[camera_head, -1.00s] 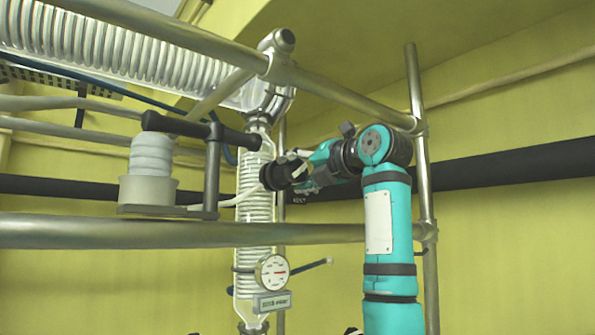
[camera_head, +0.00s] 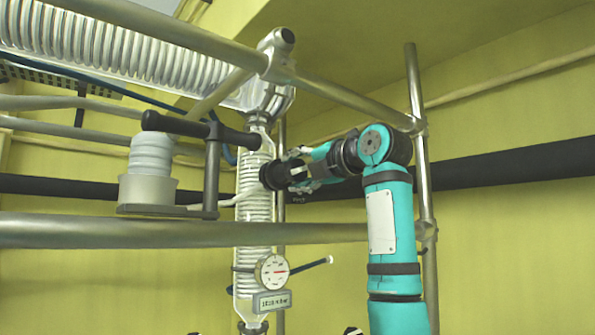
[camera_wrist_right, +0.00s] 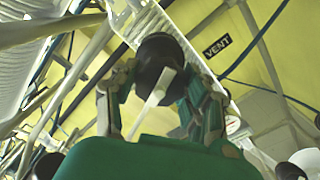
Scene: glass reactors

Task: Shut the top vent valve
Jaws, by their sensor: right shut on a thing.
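The vent valve is a black round body (camera_head: 275,174) on the side of the vertical glass column. In the right wrist view it is a black cylinder (camera_wrist_right: 158,58) with a pale flat handle (camera_wrist_right: 158,88) across its front. A black "VENT" label (camera_wrist_right: 217,46) hangs beside it. My right gripper (camera_head: 298,169) is at the valve from the right. In the right wrist view its two fingers (camera_wrist_right: 158,98) stand on either side of the handle, shut on it. Finger contact is partly hidden by the green palm. My left gripper is not in view.
A glass coil column (camera_head: 255,210) with a round gauge (camera_head: 272,271) stands behind the valve. A black clamp with a grey pot (camera_head: 148,190) is at left.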

